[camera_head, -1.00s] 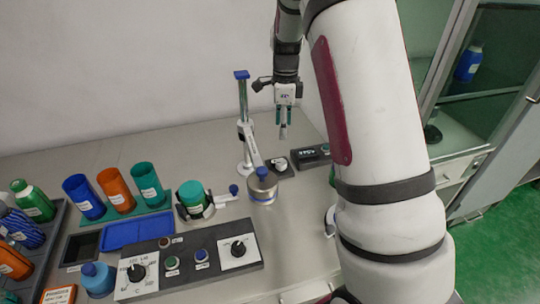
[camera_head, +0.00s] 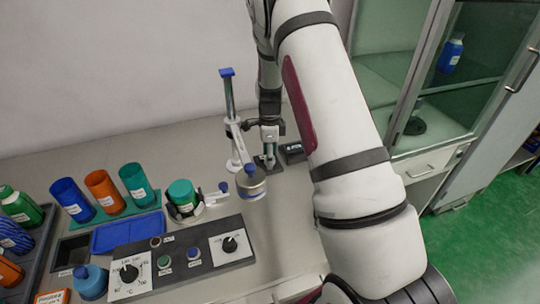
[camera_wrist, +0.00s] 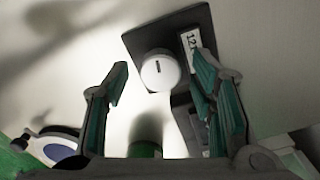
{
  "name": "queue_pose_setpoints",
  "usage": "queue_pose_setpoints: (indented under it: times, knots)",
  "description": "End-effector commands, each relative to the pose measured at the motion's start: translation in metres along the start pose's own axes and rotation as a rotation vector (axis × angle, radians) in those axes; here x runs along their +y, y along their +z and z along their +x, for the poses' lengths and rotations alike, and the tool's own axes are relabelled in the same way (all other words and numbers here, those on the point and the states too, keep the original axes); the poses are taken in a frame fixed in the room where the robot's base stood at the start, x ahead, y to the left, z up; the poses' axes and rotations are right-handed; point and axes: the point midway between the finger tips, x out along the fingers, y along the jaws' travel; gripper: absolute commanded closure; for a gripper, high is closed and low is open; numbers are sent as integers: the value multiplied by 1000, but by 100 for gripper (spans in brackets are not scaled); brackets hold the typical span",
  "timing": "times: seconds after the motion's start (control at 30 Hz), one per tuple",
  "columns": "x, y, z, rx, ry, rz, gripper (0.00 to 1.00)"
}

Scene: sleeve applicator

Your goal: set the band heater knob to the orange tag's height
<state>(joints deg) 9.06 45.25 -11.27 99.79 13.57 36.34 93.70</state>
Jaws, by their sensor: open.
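My gripper (camera_head: 268,157) is open, pointing down over a small dark plate (camera_head: 276,166) on the bench, behind the blue-topped stand. In the wrist view, a white round knob (camera_wrist: 160,71) with a dark mark sits on the dark plate (camera_wrist: 144,38), between and beyond my open fingertips. A white label (camera_wrist: 190,40) with partly readable digits, "12", lies beside it. On the front panel (camera_head: 186,243) are a black dial (camera_head: 129,272) with a numbered scale and a second black dial (camera_head: 230,244). I cannot tell which is the band heater knob. An orange-and-white tag (camera_head: 52,297) is cut off at bottom left.
The stand (camera_head: 232,120) and a blue-topped metal pot (camera_head: 251,183) are close left of my gripper. A small dark display box (camera_head: 293,152) is close right. Coloured cylinders (camera_head: 105,191) and a teal-lidded jar (camera_head: 183,196) stand further left.

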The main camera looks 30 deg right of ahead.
Motion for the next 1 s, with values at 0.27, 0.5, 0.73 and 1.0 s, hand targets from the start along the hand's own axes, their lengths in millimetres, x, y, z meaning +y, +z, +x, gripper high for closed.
queue_pose_setpoints:
  times: [0.27, 0.5, 0.73, 1.0]
  knots:
    - [0, 0, 2, 0, -1, 0, 49]
    - [0, 0, 2, 0, -1, 0, 97]
    - [0, 0, 2, 0, -1, -8, 97]
    - [0, 0, 2, 0, 0, -100, 97]
